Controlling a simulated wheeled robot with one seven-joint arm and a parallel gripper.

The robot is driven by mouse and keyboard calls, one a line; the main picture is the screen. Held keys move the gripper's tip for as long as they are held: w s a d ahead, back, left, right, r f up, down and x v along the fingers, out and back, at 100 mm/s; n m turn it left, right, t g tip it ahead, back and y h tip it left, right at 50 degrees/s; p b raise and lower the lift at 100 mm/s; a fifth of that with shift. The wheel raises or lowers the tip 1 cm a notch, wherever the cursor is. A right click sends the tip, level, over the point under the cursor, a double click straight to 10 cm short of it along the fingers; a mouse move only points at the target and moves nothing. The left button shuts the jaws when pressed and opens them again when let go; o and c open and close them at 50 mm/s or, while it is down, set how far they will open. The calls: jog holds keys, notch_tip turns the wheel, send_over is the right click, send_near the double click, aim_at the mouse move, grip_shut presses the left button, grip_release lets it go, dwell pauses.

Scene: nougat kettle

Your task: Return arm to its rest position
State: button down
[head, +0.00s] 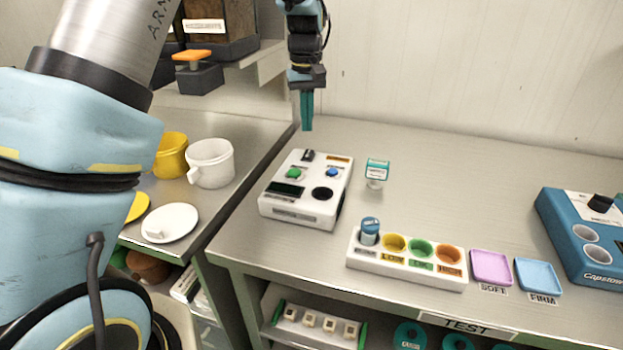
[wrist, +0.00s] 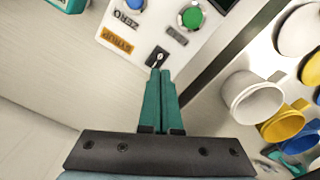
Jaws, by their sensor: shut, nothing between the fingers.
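My gripper (head: 306,112) hangs above the back edge of the white tester box in the head view, its teal fingers together and empty. In the wrist view the two fingers (wrist: 160,95) lie side by side, with nothing between them. The white box (head: 330,200) has a green button (head: 295,174), a blue button (head: 332,173), a dark display and a round dark well. A small black switch (wrist: 158,58) on the box shows just beyond the fingertips in the wrist view. My arm's upper links fill the left of the head view.
A teal-topped stamp-like item (head: 377,170) stands right of the box. A white rack (head: 408,262) with coloured wells holds a blue-capped vial. Pink (head: 491,267) and blue (head: 538,277) trays and a blue machine (head: 590,235) are further right. White (head: 210,163) and yellow mugs stand left.

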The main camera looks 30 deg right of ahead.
dwell(0.4)
jog(key=a+n, duration=0.1)
jog(key=a, duration=1.7)
jog(key=s+a, duration=0.5)
jog(key=a, duration=0.4)
jog(key=s+a+f+t, duration=0.1)
jog(key=s+a, duration=0.5)
jog(key=a, duration=0.3)
jog(key=shift+a+f+t, duration=0.2)
jog(key=shift+a+t, duration=0.1)
